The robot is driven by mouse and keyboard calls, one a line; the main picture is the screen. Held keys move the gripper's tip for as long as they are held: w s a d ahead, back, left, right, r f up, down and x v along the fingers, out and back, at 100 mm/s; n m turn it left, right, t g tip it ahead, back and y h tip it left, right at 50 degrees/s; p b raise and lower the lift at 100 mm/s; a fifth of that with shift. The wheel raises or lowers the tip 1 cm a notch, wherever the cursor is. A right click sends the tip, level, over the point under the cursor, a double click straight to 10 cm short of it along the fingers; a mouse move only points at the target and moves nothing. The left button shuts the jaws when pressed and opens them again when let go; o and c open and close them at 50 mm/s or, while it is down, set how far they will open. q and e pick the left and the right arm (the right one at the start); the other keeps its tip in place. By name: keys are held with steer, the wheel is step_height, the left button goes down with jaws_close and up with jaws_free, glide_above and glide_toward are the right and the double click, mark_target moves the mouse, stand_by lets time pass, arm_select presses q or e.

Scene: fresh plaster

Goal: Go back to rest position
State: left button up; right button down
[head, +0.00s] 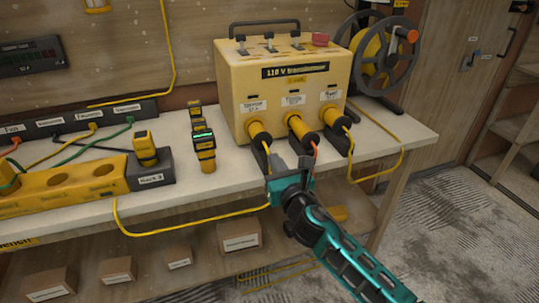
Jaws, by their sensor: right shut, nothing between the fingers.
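My right gripper (289,168) is shut and empty, at the front edge of the bench, in front of the yellow 110 V transformer box (290,95). Its teal arm comes in from the lower right. The fingertips are close to the cables below the box's left and middle plugs; I cannot tell whether they touch. Yellow plugs sit in the left socket (258,134), the middle socket (298,128) and the right socket (332,119). My left gripper is not in view.
The bench (215,187) also holds a cable reel (386,55), a yellow socket rack (70,190), a power strip (75,122) and several yellow-black devices (203,143). A yellow cable (190,222) hangs over the front edge. Cardboard boxes (239,238) stand below. Floor (460,235) is clear at right.

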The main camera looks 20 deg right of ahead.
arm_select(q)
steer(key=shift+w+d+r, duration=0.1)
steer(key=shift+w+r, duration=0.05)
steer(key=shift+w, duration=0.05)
arm_select(e)
steer(key=s+f+m+g, duration=0.2)
steer(key=s+f+m, duration=0.4)
steer(key=m, duration=0.5)
steer(key=s+f+m+g+y, duration=0.1)
steer(key=s+f+m+g, duration=0.1)
steer(key=s+f+m, duration=0.4)
steer(key=s+f+m+g, duration=0.3)
steer(key=s+f+m, duration=0.4)
steer(key=s+m, duration=0.7)
steer(key=m, duration=0.2)
steer(key=shift+m, duration=0.4)
